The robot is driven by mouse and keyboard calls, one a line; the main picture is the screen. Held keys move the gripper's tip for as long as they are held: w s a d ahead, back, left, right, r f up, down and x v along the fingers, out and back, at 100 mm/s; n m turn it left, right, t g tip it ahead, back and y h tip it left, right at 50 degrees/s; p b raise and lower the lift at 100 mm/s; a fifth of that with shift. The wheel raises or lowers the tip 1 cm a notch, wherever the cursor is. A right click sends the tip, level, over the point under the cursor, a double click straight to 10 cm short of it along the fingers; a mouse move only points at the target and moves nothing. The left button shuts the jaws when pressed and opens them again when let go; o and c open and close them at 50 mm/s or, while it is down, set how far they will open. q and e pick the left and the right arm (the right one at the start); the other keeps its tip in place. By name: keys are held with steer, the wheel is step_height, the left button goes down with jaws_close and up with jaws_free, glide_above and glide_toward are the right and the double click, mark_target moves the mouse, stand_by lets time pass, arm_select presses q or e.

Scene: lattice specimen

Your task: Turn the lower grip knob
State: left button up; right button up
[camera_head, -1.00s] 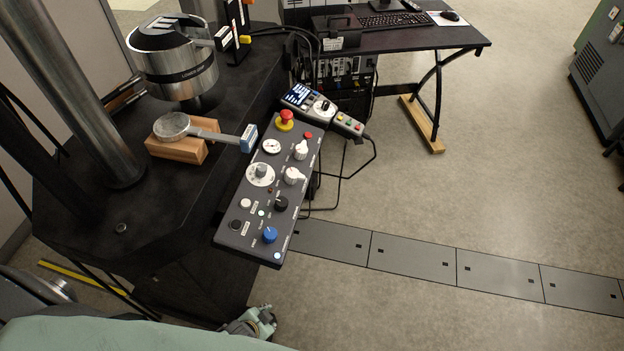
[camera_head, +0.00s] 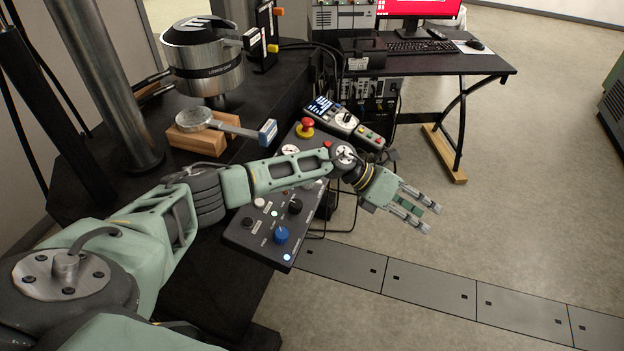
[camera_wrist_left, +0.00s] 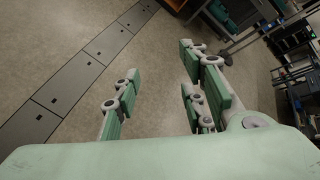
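The control panel (camera_head: 262,244) slopes beside the black machine table. A blue knob (camera_head: 281,235) and a black knob (camera_head: 295,206) show at its near end. Their labels are too small to read, so I cannot tell which is the lower grip knob. My left forearm crosses above the panel and hides its middle, with most of the white knobs. My left gripper (camera_head: 431,210) is open and empty, past the panel's right side over the floor. In the left wrist view its fingers (camera_wrist_left: 158,85) stand apart with only floor between them. My right gripper is out of view.
A red emergency button (camera_head: 305,124) and a handheld pendant (camera_head: 345,118) are at the panel's far end. A desk (camera_head: 440,62) is behind.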

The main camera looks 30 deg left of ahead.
arm_select(q)
steer(key=a+r+m+g+y, duration=0.1)
steer(key=a+y, duration=0.3)
steer(key=a, duration=0.6)
steer(key=s+a+r+m+g+y+b, duration=0.1)
steer(key=a+r+m+y, duration=0.1)
steer(key=a, duration=0.8)
steer(key=s+a+r+m+g+y+b, duration=0.1)
steer(key=a+m+y, duration=0.3)
steer(key=a, duration=0.6)
steer(key=shift+r+y, duration=0.8)
steer(key=shift+a+f, duration=0.15)
steer(key=shift+f, duration=0.15)
steer(key=f, duration=0.7)
steer(key=shift+w+p, duration=0.25)
steer(key=shift+p, duration=0.05)
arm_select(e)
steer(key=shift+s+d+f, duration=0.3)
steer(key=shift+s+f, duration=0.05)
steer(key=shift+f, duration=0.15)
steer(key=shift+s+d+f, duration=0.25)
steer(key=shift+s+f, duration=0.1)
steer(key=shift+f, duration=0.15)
arm_select(q)
steer(key=shift+c, duration=0.3)
steer(key=shift+r, duration=0.15)
jaws_close()
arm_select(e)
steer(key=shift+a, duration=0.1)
